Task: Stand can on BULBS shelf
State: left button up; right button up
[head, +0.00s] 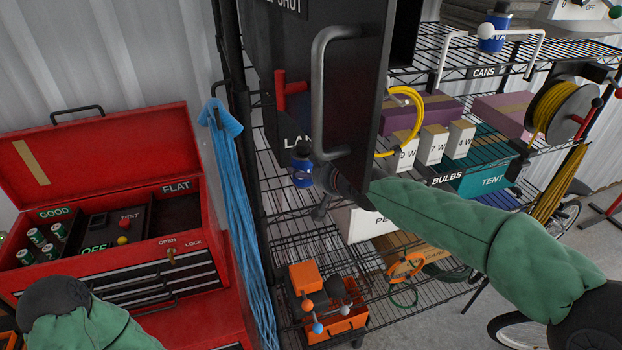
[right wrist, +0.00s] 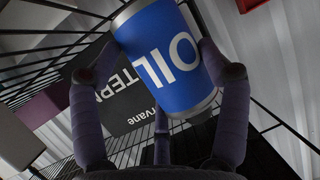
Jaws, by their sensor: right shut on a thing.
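My right gripper (right wrist: 145,62) is shut on a blue can (right wrist: 167,58) marked OIL, with silvery rims. The can is tilted in the right wrist view. The BULBS label (head: 447,178) is on the edge of a wire shelf to the right. Small white bulb boxes (head: 432,145) stand on that shelf, apart from the can. My left gripper is out of view; only part of that arm shows at lower left.
The black panel (head: 350,80) with a grey handle stands in front of the rack. A black box marked LAN (head: 297,142) is behind the can. Yellow cable (head: 408,120) hangs near the bulb boxes. Another blue can (head: 494,32) stands on the CANS shelf. A red toolbox (head: 100,150) is left.

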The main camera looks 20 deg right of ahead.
jog(key=shift+f+b, duration=0.8)
jog(key=shift+f, duration=0.4)
jog(key=shift+f, duration=0.1)
jog(key=o, duration=1.4)
jog(key=shift+c, duration=0.2)
jog(key=shift+s+r, duration=0.1)
jog(key=shift+r, duration=0.15)
jog(key=v, duration=1.1)
jog(key=shift+s+p, duration=0.3)
jog(key=shift+s, duration=0.05)
jog(key=shift+d, duration=0.1)
